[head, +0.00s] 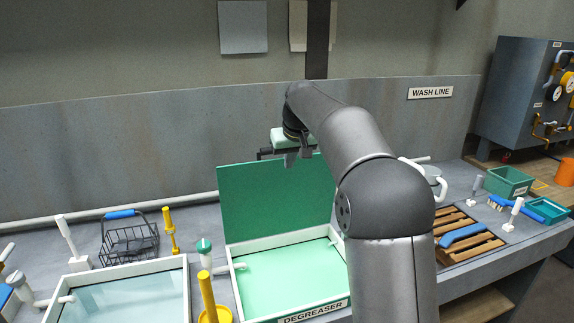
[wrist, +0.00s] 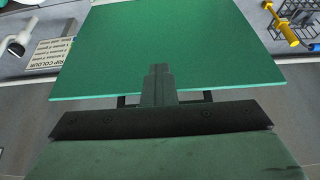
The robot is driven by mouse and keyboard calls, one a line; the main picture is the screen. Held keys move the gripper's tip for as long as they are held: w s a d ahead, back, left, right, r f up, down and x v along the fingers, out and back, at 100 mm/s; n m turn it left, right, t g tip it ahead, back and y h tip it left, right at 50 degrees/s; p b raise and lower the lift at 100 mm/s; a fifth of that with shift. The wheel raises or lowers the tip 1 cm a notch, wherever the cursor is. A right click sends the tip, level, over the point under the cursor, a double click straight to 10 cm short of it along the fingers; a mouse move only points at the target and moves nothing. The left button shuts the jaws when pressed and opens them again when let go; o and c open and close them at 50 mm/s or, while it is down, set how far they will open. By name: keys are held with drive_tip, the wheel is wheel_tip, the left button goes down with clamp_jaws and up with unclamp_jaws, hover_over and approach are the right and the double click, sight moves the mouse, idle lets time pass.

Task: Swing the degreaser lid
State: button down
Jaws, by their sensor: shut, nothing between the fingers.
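The degreaser (head: 290,313) is a white-rimmed tank with pale green liquid, at the middle front of the head view. Its green lid (head: 275,200) stands raised at the tank's back edge, clear of the opening. My gripper (head: 298,158) is at the lid's top edge, fingers shut and empty. In the wrist view the lid (wrist: 160,35) fills the upper middle, and the shut fingers (wrist: 157,72) overlap its near edge. Dark bracket-like pieces show on both sides of the fingers at that edge. I cannot tell whether the fingers touch the lid.
A glass-topped tank (head: 130,298) stands left of the degreaser, with a wire basket (head: 130,242) behind it. A yellow-handled tool (head: 207,290) stands between the tanks. A wooden rack (head: 470,240) lies at right. The back wall (head: 120,150) is close behind the lid.

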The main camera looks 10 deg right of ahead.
drive_tip(key=shift+s+d+f+b, duration=0.1)
drive_tip(key=shift+s+f+b, duration=0.05)
drive_tip(key=shift+s+b, duration=0.4)
drive_tip(key=shift+s+d+f+b, duration=0.1)
drive_tip(key=shift+s+b, duration=0.2)
drive_tip(key=shift+s, duration=0.35)
drive_tip(key=c, duration=1.7)
unclamp_jaws()
drive_tip(key=shift+r, duration=0.1)
